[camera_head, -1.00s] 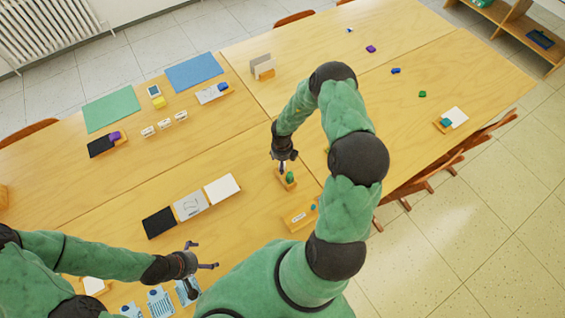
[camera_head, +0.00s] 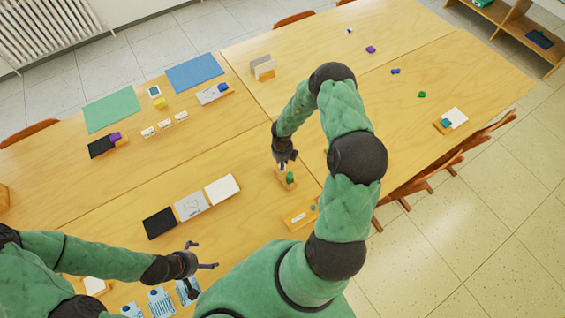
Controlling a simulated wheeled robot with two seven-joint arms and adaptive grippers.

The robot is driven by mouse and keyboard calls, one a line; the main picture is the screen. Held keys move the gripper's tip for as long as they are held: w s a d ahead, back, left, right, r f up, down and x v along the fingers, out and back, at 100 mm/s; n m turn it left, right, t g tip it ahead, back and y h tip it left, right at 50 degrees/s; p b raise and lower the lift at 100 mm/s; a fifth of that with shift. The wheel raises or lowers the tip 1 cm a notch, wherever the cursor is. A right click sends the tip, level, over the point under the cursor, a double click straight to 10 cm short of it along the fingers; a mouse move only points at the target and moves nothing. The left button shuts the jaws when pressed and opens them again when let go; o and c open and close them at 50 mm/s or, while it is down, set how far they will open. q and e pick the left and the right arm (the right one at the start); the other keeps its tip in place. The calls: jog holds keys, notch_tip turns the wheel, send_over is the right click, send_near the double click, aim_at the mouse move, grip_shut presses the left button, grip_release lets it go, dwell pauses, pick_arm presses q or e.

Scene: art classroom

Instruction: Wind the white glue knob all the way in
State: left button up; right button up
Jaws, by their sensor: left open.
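I cannot single out a white glue knob for sure. My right gripper (camera_head: 284,164) points down over a small wooden block (camera_head: 281,178) with a green piece (camera_head: 290,178) on it. Its fingertips are close to the block and partly merge with it, so contact and opening are unclear. My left gripper (camera_head: 204,256) is open and empty at the front of the table, above light blue and white items (camera_head: 160,302) with blue tops. Part of these items is hidden by my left arm and the picture's edge.
A wooden block with a white label (camera_head: 298,216) lies near my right arm. A black panel (camera_head: 159,222), a grey card (camera_head: 191,205) and a white card (camera_head: 222,188) lie in a row. Small white pieces (camera_head: 164,125) stand farther back. The table's far right half is mostly clear.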

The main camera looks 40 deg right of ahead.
jog(key=shift+n+p, duration=2.55)
jog(key=shift+n, duration=0.45)
jog(key=shift+n+p, duration=1.05)
jog(key=shift+n, duration=0.45)
jog(key=shift+n+p, duration=0.5)
jog(key=shift+n, duration=0.5)
jog(key=o, duration=1.6)
jog(key=shift+c, duration=0.2)
